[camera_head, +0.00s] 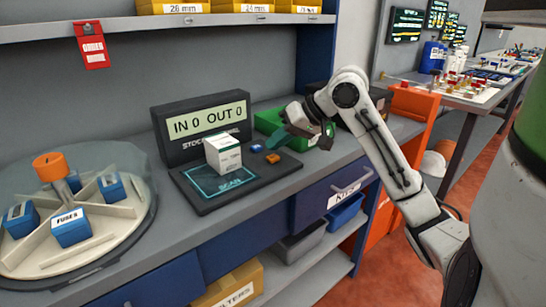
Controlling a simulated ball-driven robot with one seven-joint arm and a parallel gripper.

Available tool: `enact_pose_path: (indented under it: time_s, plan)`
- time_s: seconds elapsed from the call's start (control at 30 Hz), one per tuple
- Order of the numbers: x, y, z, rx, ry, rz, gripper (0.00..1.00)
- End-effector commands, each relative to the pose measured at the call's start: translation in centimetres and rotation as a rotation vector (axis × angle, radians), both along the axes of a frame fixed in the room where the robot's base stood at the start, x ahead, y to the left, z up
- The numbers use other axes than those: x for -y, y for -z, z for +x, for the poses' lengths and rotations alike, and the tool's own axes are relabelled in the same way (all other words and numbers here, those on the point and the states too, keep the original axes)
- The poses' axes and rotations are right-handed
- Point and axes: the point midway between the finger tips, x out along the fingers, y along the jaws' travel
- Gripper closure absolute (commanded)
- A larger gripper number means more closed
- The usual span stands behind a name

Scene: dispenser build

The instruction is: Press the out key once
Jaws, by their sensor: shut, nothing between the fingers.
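A dark stock terminal (178,150) stands at the back of the counter. Its lit display (208,119) reads IN 0 OUT 0. On the terminal's base are a small blue key (256,148) and a small orange key (272,158). Any lettering on the keys is too small to read, so I cannot tell which is the out key. My gripper (308,130) is shut and empty. It appears above and to the right of both keys, in front of a green bin, and apart from them.
The green bin (272,122) is behind my gripper. A round turntable (28,262) with blue boxes is at left. A shelf (150,27) runs overhead.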

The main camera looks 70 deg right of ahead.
Motion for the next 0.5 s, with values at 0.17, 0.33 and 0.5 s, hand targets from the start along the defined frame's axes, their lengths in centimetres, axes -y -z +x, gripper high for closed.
enact_pose_path:
  time_s: [0.17,0.33,0.5]
  plan:
    - [-0.01,0.01,0.00,0.000,0.000,0.000,1.00]
    - [-0.04,0.36,0.03,0.001,0.000,0.002,1.00]
    - [0.00,0.80,-0.01,0.001,0.001,0.001,1.00]
